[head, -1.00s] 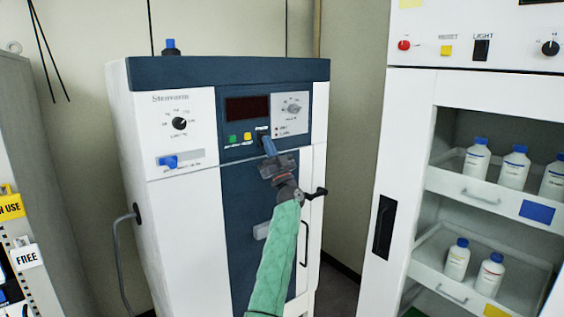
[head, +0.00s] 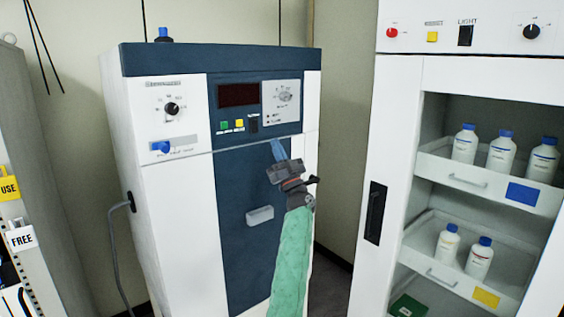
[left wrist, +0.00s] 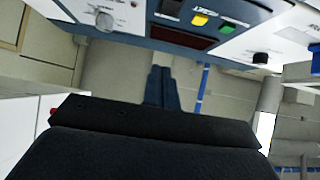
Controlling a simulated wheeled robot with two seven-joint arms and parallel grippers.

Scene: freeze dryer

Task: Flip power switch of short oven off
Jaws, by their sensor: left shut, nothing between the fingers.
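The short oven (head: 163,215) is a white cabinet with a dark blue top and centre panel. Its black power switch (head: 253,124) sits right of a green and a yellow button, below a dark display. In the left wrist view the panel is upside down and the switch (left wrist: 171,7) is at the top edge. I cannot tell which way the switch is tipped. My left gripper (head: 277,149) is shut and empty, below and to the right of the switch, apart from it. Its closed fingers (left wrist: 162,86) point towards the panel in the left wrist view. My right gripper is out of view.
A black knob (head: 172,109) and a blue lever (head: 160,147) are on the oven's left side. A grey handle (head: 260,215) is on its front. A tall white cabinet (head: 398,112) with bottles on shelves stands at the right. A grey rack is at the left edge.

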